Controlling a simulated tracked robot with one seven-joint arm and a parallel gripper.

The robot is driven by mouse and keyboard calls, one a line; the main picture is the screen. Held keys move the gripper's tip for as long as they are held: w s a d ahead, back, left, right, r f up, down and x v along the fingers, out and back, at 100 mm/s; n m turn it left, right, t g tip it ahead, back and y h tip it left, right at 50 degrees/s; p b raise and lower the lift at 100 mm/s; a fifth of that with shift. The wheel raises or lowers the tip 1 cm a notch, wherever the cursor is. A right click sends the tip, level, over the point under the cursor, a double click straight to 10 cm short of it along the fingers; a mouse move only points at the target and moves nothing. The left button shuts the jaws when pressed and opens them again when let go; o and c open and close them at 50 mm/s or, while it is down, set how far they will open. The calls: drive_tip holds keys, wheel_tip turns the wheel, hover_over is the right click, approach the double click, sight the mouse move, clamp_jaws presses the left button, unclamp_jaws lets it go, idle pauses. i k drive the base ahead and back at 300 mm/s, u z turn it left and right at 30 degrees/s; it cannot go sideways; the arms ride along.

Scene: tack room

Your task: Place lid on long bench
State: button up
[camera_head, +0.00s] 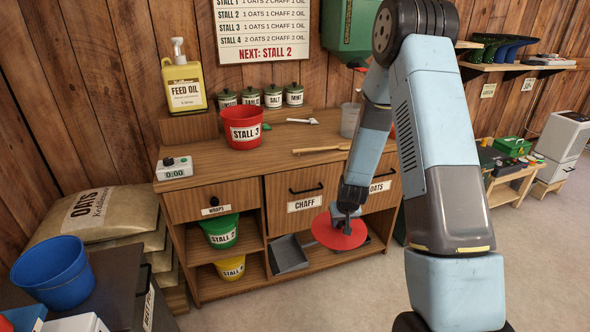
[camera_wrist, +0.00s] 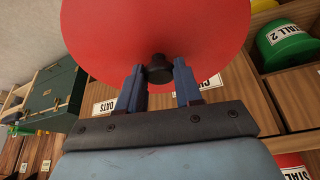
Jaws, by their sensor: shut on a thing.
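The round red lid (camera_head: 338,236) hangs in front of the wooden cabinet, below the drawer marked CHAFF. My gripper (camera_head: 347,212) is above it and shut on its dark knob. In the wrist view the lid (camera_wrist: 155,30) fills the upper middle, with the knob between the fingertips of my gripper (camera_wrist: 158,74). No bench is labelled as the long bench. A low wooden bench (camera_head: 512,183) stands at the right, carrying a green box (camera_head: 510,146) and small items. The wooden cabinet (camera_head: 185,200) has a long top.
On the cabinet top stand a red STALL 3 bucket (camera_head: 244,127), a scale (camera_head: 174,168) and a wooden-handled tool (camera_head: 320,149). Green (camera_head: 220,231) and yellow (camera_head: 230,268) buckets and a grey scoop (camera_head: 288,254) sit on lower shelves. Floor (camera_head: 340,295) in front is clear.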

sight(289, 143)
drive_tip(key=k, duration=1.25)
drive_tip(key=u, duration=0.35)
drive_tip(key=i, duration=1.65)
drive_tip(key=z, duration=0.55)
drive_tip(key=i, duration=0.45)
drive_tip(key=z, duration=0.3)
drive_tip(key=k, duration=0.45)
drive_tip(key=z, duration=0.2)
drive_tip(key=i, duration=0.45)
drive_tip(key=u, duration=0.05)
